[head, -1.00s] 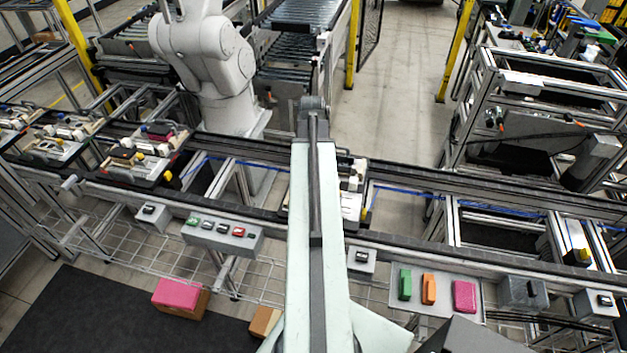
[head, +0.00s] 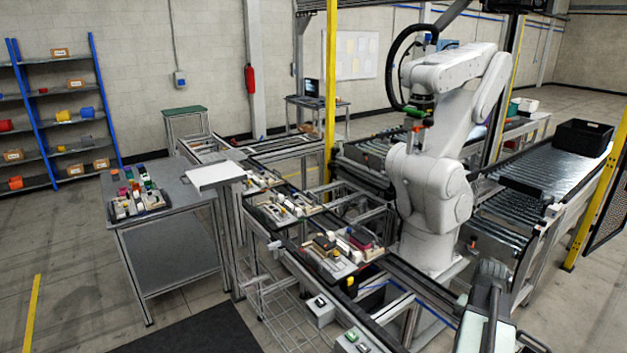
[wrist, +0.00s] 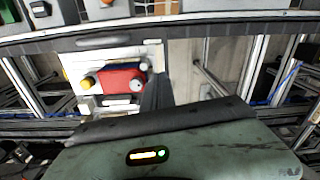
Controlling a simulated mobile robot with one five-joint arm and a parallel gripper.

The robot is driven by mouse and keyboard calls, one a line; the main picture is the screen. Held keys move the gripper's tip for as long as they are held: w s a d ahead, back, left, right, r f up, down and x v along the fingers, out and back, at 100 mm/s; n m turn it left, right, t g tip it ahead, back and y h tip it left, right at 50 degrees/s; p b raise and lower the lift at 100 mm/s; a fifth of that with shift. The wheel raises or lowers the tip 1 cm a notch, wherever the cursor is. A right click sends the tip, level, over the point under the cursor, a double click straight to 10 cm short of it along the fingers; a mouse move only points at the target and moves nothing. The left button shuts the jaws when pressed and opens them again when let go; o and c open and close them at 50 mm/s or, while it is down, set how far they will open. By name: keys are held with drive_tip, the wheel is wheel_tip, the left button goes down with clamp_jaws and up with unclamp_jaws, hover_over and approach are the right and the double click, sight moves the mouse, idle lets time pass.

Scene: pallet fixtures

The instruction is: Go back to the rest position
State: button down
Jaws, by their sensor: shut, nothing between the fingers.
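My gripper (wrist: 156,88) shows in the wrist view as dark fingers pointing up in the picture from my grey-green wrist housing. It is shut with nothing between the fingers. It is over the conveyor line, beside a pallet fixture (wrist: 150,60) that carries a red part (wrist: 118,78) and a yellow knob. I cannot tell the height between the fingers and the fixture. In the head view only part of my arm shows at the lower right edge, and my gripper is not visible there.
The conveyor (head: 290,250) carries several pallets with coloured parts. A large white robot arm (head: 430,180) stands behind it. A grey table (head: 170,235) with a loaded pallet stands at left, near a blue shelf (head: 50,110). The floor at front left is open.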

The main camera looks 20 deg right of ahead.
drive_tip(key=w+a+f+n+b, duration=0.3)
drive_tip(key=w+a+f, duration=0.1)
drive_tip(key=w+a, duration=0.75)
drive_tip(key=w+a+f+n+b, duration=0.1)
drive_tip(key=a+n, duration=0.4)
drive_tip(key=a, duration=1.1)
drive_tip(key=w+a+f+n+b, duration=0.2)
drive_tip(key=a+f+n+b, duration=0.2)
drive_tip(key=a, duration=1.2)
drive_tip(key=shift+n, duration=0.4)
drive_tip(key=shift+f, duration=0.1)
